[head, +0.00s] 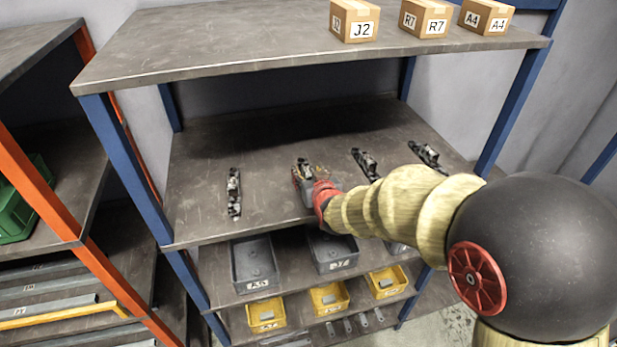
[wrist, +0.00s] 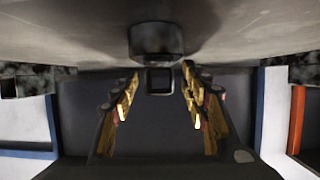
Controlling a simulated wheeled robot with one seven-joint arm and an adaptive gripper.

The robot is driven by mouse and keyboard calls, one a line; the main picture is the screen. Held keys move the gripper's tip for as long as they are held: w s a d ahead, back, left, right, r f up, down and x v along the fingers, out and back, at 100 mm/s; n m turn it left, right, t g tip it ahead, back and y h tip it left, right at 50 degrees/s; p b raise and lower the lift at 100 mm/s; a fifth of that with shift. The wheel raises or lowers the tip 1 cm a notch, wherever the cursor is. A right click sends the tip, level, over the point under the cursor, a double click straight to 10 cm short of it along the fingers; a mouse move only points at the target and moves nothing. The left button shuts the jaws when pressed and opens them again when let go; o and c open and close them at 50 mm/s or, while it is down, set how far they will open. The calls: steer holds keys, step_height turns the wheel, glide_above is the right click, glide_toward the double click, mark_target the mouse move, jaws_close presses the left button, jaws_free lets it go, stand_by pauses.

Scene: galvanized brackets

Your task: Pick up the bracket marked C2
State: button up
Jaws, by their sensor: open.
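Several dark, mottled metal pieces that look like brackets stand in a row on the middle shelf in the head view: a far left one (head: 234,192), one at my gripper (head: 304,171), one right of it (head: 365,163) and a far right one (head: 428,155). I cannot read a C2 mark on any of them. My gripper reaches in over the shelf at the second piece from the left. In the wrist view its fingers (wrist: 161,80) are spread apart, with a dark block (wrist: 155,40) ahead between the tips. Contact cannot be told.
The middle shelf (head: 200,150) has bare room between the pieces. The top shelf (head: 200,45) overhangs it and carries boxes J2 (head: 354,20), R7 (head: 427,17) and A4 (head: 487,16). Blue posts (head: 125,165) frame the rack. Grey bins (head: 254,265) and yellow bins (head: 266,314) sit below.

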steer(key=c, duration=0.3)
steer(key=c, duration=0.8)
jaws_close()
